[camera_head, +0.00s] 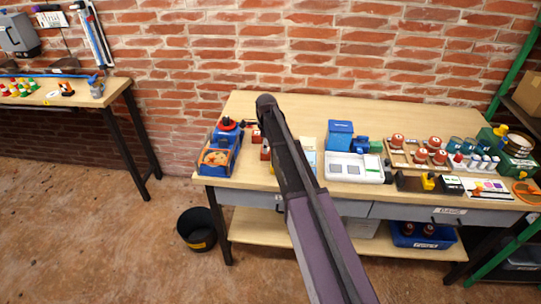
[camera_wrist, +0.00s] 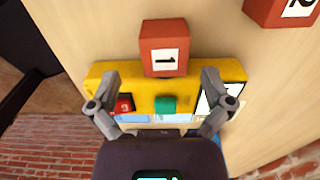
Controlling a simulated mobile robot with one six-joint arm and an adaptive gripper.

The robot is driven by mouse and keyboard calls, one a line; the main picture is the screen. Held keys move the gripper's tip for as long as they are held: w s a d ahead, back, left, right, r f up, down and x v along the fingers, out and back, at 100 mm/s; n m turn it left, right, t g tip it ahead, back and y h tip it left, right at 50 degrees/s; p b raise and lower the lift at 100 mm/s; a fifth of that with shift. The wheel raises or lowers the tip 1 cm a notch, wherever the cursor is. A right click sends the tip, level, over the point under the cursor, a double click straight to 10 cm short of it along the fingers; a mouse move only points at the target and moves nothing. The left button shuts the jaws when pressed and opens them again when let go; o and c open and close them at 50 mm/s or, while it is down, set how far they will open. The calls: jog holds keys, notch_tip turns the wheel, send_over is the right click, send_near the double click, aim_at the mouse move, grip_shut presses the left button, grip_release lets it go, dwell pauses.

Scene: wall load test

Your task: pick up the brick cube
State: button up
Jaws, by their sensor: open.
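A brick-red cube (camera_wrist: 165,30) with a white label reading "1" shows at the top middle of the wrist view. A second brick-red cube (camera_wrist: 272,12) with a label reading "2" is cut off at the top right corner. My gripper (camera_wrist: 161,80) is open, with one finger on each side of the picture's middle. The "1" cube lies between the finger lines, just past the tips; I cannot tell the height gap. In the head view, small brick-red blocks (camera_head: 257,134) show beside my arm, which hides part of the bench and my gripper.
A yellow panel (camera_wrist: 140,76) with a green piece and labels lies below the "1" cube. A black bucket (camera_head: 197,232) stands on the floor.

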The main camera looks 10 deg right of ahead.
jog(key=shift+f+b, duration=2.1)
jog(key=shift+f, duration=0.25)
jog(key=shift+c, duration=0.2)
jog(key=c, duration=1.2)
